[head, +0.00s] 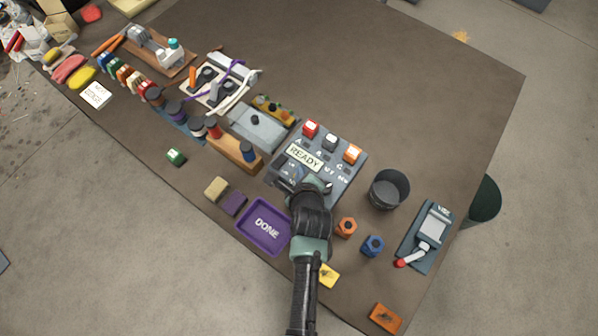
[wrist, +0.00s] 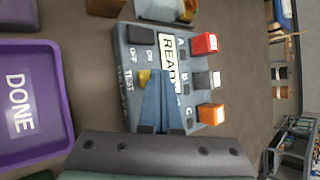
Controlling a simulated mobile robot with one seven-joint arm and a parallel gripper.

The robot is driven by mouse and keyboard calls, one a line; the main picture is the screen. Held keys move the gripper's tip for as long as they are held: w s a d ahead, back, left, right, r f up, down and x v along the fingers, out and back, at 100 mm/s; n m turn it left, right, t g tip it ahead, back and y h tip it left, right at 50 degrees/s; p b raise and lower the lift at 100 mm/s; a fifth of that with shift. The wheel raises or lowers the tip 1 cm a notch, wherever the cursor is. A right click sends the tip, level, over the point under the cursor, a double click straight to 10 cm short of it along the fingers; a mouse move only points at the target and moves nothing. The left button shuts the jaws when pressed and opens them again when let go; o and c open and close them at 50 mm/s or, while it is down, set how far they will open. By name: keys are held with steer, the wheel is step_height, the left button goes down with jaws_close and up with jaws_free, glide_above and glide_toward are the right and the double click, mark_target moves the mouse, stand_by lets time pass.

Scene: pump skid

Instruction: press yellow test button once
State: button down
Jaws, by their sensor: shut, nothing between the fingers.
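The grey control panel (head: 352,178) lies on the brown table in the head view and shows again in the wrist view (wrist: 133,42). It has a READY display (wrist: 168,66) and red, grey and orange blocks along one side. The yellow test button (wrist: 143,76) shows beside the TEST lettering in the wrist view, partly covered by my fingers. My gripper (wrist: 154,72) is shut and empty, its blue-grey fingertips over the panel right at the button. I cannot tell whether they touch it. In the head view my gripper (head: 313,188) hides the button.
A purple DONE tray (head: 243,224) sits left of my arm. Orange (head: 346,227) and blue (head: 373,245) nuts, a dark cup (head: 389,188) and a red-handled lever unit (head: 424,236) stand to the right. The far right of the table is clear.

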steer(key=shift+f+b, duration=0.35)
steer(key=shift+f, duration=0.35)
stand_by(0.6)
steer(key=shift+r+p, duration=0.9)
steer(key=shift+p, duration=0.1)
step_height(320, 180, up, 5)
steer(key=p, duration=0.5)
steer(key=shift+r, duration=0.1)
stand_by(0.7)
